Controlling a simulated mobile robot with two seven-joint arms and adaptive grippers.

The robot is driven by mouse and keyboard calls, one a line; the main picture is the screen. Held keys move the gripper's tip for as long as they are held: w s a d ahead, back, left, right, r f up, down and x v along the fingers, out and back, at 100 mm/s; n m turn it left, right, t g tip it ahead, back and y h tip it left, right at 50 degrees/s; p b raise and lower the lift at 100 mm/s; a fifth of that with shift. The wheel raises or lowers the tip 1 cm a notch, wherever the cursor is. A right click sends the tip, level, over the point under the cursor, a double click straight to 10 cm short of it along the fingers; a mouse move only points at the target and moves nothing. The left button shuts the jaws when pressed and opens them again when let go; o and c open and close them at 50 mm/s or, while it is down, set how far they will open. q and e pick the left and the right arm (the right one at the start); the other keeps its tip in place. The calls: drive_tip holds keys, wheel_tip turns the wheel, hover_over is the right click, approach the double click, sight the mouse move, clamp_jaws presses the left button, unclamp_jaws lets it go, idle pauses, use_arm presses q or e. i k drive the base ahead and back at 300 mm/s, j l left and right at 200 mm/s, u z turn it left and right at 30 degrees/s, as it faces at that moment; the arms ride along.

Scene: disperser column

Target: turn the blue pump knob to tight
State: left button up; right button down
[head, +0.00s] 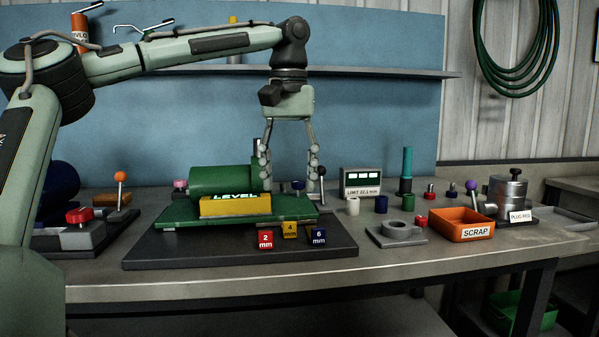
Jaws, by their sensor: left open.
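A small dark blue knob (298,185) shows behind the green pump's right end, low between the fingers of my left gripper (290,178). I take it for the blue pump knob; it is small and partly hidden, and its tightness cannot be read. My left gripper points down and is open, one finger near the green pump body (222,179), the other to the right of the knob. Whether a finger touches the knob cannot be told. The pump sits on a green base plate (180,213). My right gripper is not in view.
A yellow level (235,206) stands in front of the pump. Red, yellow and blue millimetre blocks (266,240) sit at the base's front right. To the right are a limit display (361,182), a grey ring holder (397,233) and an orange scrap tray (463,225). A shelf runs behind the arm.

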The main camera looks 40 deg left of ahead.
sight(297, 185)
drive_tip(key=i+j, duration=0.8)
drive_tip(key=j, duration=0.2)
